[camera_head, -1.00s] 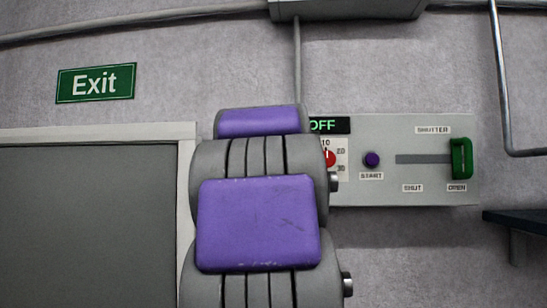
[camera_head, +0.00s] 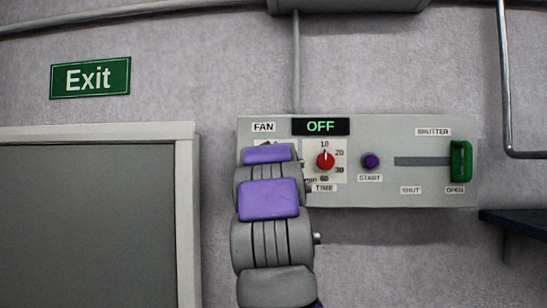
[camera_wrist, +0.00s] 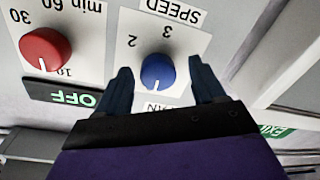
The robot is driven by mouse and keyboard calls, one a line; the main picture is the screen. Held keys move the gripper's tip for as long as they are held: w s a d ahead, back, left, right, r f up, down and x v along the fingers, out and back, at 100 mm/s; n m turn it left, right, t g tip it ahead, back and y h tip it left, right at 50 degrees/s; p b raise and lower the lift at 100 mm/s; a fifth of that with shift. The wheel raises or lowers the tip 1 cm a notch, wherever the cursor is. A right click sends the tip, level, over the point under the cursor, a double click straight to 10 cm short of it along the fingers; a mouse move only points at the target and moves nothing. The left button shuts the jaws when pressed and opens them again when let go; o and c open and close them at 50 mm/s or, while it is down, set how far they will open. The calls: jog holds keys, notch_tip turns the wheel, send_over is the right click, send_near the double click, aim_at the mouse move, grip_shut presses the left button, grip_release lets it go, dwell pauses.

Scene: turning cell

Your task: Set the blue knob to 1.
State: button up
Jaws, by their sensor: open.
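The blue knob (camera_wrist: 157,72) is in the wrist view, which is upside down. It sits on a white plate (camera_wrist: 190,45) with the numerals 2 and 3 and the word SPEED. Its pale pointer mark faces the picture's bottom, away from SPEED. The numeral 1 is not visible. My gripper (camera_wrist: 160,65) is open, with one dark finger on each side of the knob; I cannot tell whether they touch it. In the head view my arm hides the blue knob and the gripper.
A red knob (camera_head: 325,161) marked TIME is beside it, pointing near 10. The grey panel (camera_head: 400,190) also carries an OFF display (camera_head: 321,126), a purple START button (camera_head: 371,161) and a green SHUTTER handle (camera_head: 461,161) at OPEN. A dark shelf (camera_head: 520,220) is at the right.

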jog(key=shift+w, duration=0.65)
jog(key=c, duration=1)
jog(key=shift+c, duration=0.2)
